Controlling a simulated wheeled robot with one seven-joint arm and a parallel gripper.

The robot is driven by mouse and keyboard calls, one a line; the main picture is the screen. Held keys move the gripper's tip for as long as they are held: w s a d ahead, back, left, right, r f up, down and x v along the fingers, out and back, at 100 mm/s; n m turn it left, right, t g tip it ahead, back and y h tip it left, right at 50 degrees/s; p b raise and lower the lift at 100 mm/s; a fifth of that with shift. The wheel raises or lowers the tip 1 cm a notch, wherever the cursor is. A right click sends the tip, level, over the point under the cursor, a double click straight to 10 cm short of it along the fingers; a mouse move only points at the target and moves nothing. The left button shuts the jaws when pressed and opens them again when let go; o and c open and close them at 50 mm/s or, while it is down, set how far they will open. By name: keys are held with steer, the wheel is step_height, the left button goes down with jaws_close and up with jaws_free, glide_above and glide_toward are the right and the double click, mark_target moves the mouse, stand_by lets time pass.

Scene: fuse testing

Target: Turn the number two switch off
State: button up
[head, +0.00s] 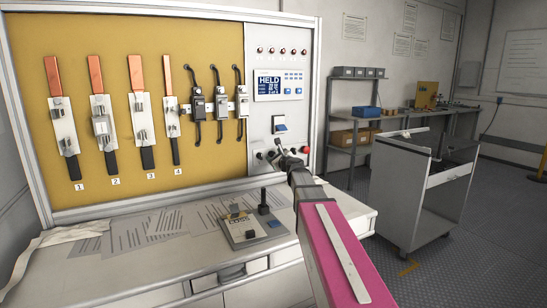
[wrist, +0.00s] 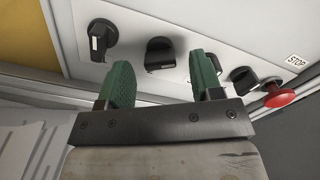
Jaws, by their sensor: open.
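A row of black rotary switches sits on the light control panel (wrist: 70,58). In the wrist view, the leftmost knob (wrist: 101,38) stands left of my gripper. The second knob (wrist: 162,52) shows between my two green fingertips, just beyond them. A third knob is mostly hidden behind the right finger, and a fourth knob (wrist: 242,78) lies further right. I cannot read a number on any knob, nor tell their settings for sure. My gripper (wrist: 163,66) is open and empty. In the head view my gripper (head: 284,154) covers most of the knobs, low on the panel.
A red stop button (wrist: 278,95) is right of the knobs. A yellow board (head: 210,50) holds several tall fuses labelled by number. A meter display (head: 269,85) is above the knobs. A tester box (head: 250,230) and papers lie on the bench. A grey cart (head: 410,200) stands right.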

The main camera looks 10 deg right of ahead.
steer(key=shift+x, duration=0.9)
steer(key=c, duration=0.9)
steer(key=shift+c, duration=0.2)
steer(key=shift+n, duration=0.3)
steer(key=n, duration=1.1)
steer(key=shift+n, duration=0.3)
